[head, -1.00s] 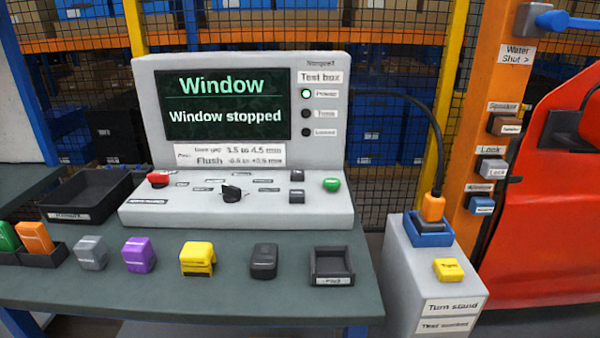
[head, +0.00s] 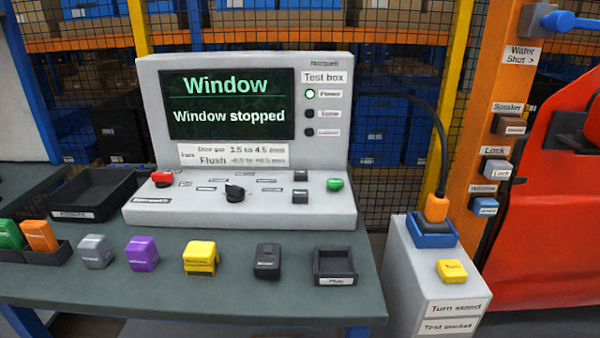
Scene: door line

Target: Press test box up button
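The test box (head: 170,212) is a light grey console on the green bench. Its screen (head: 228,104) reads "Window" and "Window stopped". The Power lamp is lit green. The sloped panel carries a red button (head: 162,178) at left, a black rotary knob (head: 234,192), a green button (head: 335,184) at right, and two small dark buttons, an upper one (head: 300,175) and a lower one (head: 300,196). Their labels are too small to read, so I cannot tell which is up. Neither of my grippers is in view.
On the bench (head: 200,302) stand a black tray (head: 118,190), several coloured blocks including a yellow one (head: 200,258), and a small black holder (head: 334,268). At right are a grey turn stand (head: 415,292) with a yellow button, an orange post (head: 494,120) and a red door (head: 550,240).

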